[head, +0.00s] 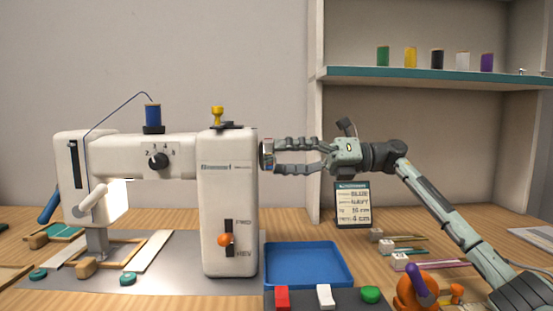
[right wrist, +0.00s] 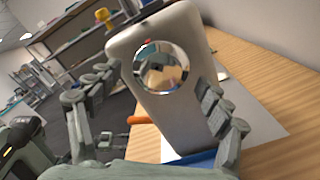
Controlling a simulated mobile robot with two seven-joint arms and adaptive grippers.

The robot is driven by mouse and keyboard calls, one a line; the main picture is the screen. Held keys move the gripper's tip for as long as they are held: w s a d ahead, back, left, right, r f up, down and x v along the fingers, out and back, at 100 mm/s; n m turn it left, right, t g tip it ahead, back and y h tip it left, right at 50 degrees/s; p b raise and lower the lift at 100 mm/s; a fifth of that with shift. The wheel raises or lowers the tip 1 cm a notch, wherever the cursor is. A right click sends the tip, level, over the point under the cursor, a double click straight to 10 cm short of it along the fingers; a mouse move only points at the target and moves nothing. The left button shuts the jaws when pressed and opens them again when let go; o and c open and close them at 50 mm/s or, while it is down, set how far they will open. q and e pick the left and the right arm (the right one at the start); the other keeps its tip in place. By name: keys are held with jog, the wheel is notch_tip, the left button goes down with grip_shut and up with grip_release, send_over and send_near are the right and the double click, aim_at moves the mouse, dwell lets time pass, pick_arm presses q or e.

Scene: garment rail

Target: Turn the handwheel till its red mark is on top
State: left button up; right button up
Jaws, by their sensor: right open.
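The white sewing machine (head: 228,200) stands on the table. Its round, shiny handwheel (head: 267,153) is on the right end and shows edge-on in the head view. The right wrist view shows the handwheel (right wrist: 161,67) face-on, with a small red mark (right wrist: 147,42) near its upper edge. My right gripper (head: 279,157) is open, its fingers pointing left at the wheel, one above the other. In the right wrist view its fingers (right wrist: 143,100) lie on either side of the wheel with gaps. Contact is not visible.
A blue tray (head: 307,286) lies below the right arm. In front are a dark block with coloured buttons (head: 340,299) and an orange object (head: 415,290). A small sign (head: 352,205) stands behind the arm. A shelf (head: 430,77) with several spools is at upper right.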

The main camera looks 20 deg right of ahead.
jog(key=v, duration=1)
jog(key=shift+d, duration=0.25)
